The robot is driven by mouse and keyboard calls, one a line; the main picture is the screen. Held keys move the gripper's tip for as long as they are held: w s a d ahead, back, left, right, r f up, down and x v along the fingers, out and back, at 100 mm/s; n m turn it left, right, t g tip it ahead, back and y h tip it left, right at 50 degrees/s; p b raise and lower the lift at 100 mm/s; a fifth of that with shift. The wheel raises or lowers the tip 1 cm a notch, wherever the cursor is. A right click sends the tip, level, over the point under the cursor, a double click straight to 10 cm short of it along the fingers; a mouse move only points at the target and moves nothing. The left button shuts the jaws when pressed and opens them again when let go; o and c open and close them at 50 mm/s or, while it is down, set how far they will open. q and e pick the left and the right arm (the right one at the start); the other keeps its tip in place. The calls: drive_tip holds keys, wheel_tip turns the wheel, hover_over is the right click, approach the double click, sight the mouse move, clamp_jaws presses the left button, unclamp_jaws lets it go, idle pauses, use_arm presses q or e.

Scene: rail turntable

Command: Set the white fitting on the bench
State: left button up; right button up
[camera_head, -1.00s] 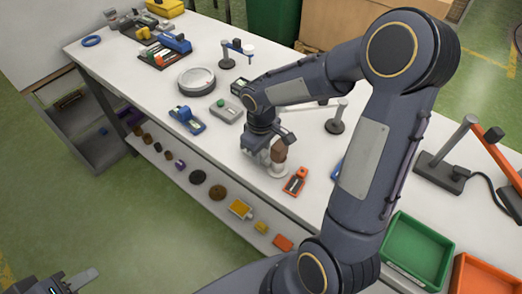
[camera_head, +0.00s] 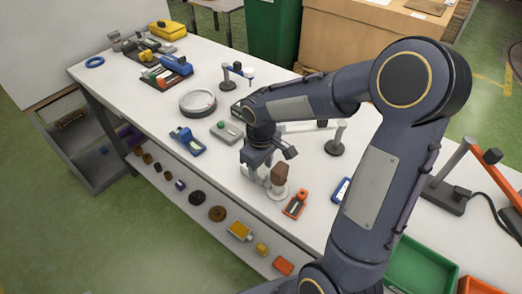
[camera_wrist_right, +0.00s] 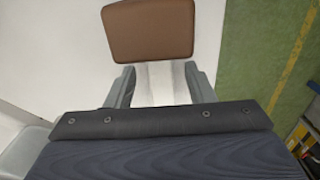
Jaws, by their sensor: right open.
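A white fitting (camera_head: 277,192) with a round base stands on the white bench (camera_head: 330,172), with a brown block (camera_head: 281,173) above it. I cannot tell whether the block is part of the fitting. My right gripper (camera_head: 264,180) points down close beside them. In the right wrist view, a white part (camera_wrist_right: 162,84) lies between the two open grey fingers (camera_wrist_right: 165,88), and the brown block (camera_wrist_right: 150,30) is just beyond. Contact between fingers and white part cannot be made out. My left gripper is out of view.
An orange device (camera_head: 296,203) stands close to the right of the fitting. A grey device (camera_head: 226,131), a blue device (camera_head: 186,141) and a round dish (camera_head: 198,104) lie to the left. A post on a round base (camera_head: 336,140) stands behind. A green bin (camera_head: 420,262) is at lower right.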

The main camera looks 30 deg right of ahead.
sight(261, 173)
wheel_tip(261, 173, up, 9)
drive_tip(key=s+a+m+t+y, duration=0.2)
drive_tip(key=s+m, duration=0.1)
drive_tip(key=s, duration=0.5)
drive_tip(key=s+a+m+t+y, duration=0.1)
drive_tip(key=s+a+m+t, duration=0.1)
drive_tip(key=s, duration=0.7)
drive_tip(key=shift+a+r+m+t+y, duration=0.15)
drive_tip(key=shift+r+m+t+y, duration=0.25)
drive_tip(key=shift+m+t, duration=0.3)
